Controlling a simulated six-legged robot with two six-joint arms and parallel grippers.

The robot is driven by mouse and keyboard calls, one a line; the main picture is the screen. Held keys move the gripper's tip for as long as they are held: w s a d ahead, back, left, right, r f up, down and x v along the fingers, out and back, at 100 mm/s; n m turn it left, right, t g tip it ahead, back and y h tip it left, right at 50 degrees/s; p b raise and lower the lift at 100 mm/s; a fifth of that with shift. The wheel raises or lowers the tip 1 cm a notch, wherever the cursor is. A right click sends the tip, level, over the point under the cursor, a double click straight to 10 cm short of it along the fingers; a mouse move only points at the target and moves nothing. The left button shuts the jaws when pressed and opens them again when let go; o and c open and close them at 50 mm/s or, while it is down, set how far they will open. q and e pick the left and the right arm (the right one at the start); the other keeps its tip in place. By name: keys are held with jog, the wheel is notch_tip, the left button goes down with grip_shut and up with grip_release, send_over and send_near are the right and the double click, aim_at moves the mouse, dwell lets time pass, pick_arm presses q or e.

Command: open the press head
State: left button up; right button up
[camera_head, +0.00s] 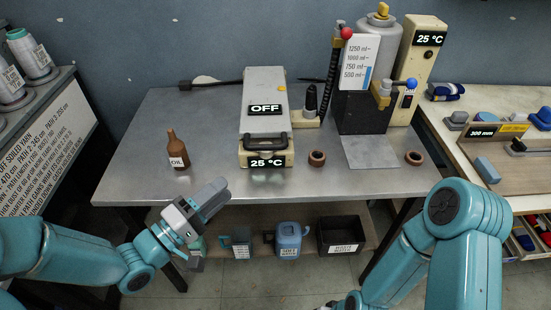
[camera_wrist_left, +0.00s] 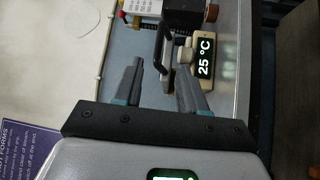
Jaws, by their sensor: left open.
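The press (camera_head: 265,105) stands on the grey metal table. Its grey head is down flat on the cream base, with an OFF sign on top and a 25 °C display at the front. A dark handle (camera_head: 264,143) crosses the front of the head. My left gripper (camera_head: 215,198) is open and empty, in front of the table's near edge, left of and nearer than the handle, not touching it. In the left wrist view the open fingers (camera_wrist_left: 160,90) point towards the press, and the dark handle (camera_wrist_left: 160,42) lies beyond them.
A brown oil bottle (camera_head: 177,150) stands left of the press. Brown rings (camera_head: 317,158) lie to its right. A dispenser with a tank (camera_head: 374,50) stands at the back right. A shelf below holds jugs and a black bin (camera_head: 341,233). The table's front left is clear.

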aim_at(265, 150)
pick_arm(q)
jog(key=x, duration=0.7)
jog(key=p+x, duration=0.1)
jog(key=x, duration=0.7)
jog(key=shift+w+p, duration=0.3)
jog(key=shift+w, duration=0.1)
pick_arm(e)
jog(key=shift+r, duration=0.4)
